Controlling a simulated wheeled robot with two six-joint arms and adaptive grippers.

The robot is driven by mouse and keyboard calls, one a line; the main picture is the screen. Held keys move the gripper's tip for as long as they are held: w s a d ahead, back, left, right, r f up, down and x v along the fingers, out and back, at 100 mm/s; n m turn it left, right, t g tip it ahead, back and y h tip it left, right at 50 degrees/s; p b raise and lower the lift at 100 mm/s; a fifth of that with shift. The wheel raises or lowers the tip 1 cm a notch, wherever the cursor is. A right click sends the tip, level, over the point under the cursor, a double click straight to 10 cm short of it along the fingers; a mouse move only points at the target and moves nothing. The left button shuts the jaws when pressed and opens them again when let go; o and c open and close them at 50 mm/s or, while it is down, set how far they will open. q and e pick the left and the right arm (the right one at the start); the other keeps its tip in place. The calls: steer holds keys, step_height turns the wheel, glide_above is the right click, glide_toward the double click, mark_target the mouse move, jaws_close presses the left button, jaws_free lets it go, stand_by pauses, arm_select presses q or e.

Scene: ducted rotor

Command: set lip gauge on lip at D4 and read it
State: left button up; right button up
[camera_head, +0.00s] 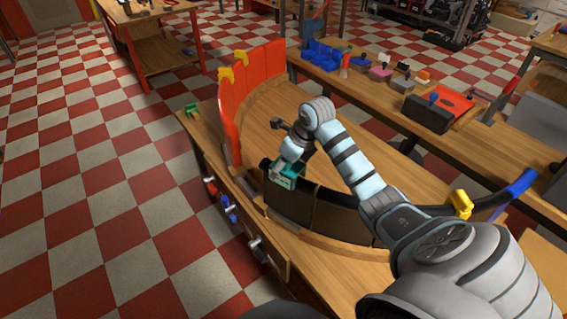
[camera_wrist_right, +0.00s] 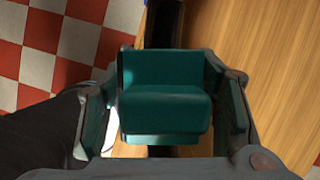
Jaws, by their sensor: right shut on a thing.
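The teal lip gauge (camera_head: 284,179) is at the end of my right arm, on or just over the dark lip (camera_head: 330,197) of the curved duct wall. In the right wrist view the lip gauge (camera_wrist_right: 165,98) sits between the two fingers of my right gripper (camera_wrist_right: 166,110), which is shut on it. The dark lip runs behind and below the gauge there. I cannot tell whether the gauge is fully seated. Its reading face and any D4 mark are not legible. My right gripper (camera_head: 287,167) is partly hidden by its wrist. My left gripper is not in view.
A red curved wall panel (camera_head: 256,88) with yellow clips (camera_head: 240,58) stands at the back left. Another yellow clip (camera_head: 461,204) sits on the wall at right, near a blue lip section (camera_head: 519,184). A green part (camera_head: 191,111) lies at the bench's left corner. Blue bins (camera_head: 322,55) stand behind.

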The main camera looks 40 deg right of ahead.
steer(key=shift+f, duration=0.45)
stand_by(0.5)
steer(key=o, duration=1.4)
steer(key=shift+r, duration=0.1)
steer(key=v, duration=1.2)
steer(key=shift+s, duration=0.1)
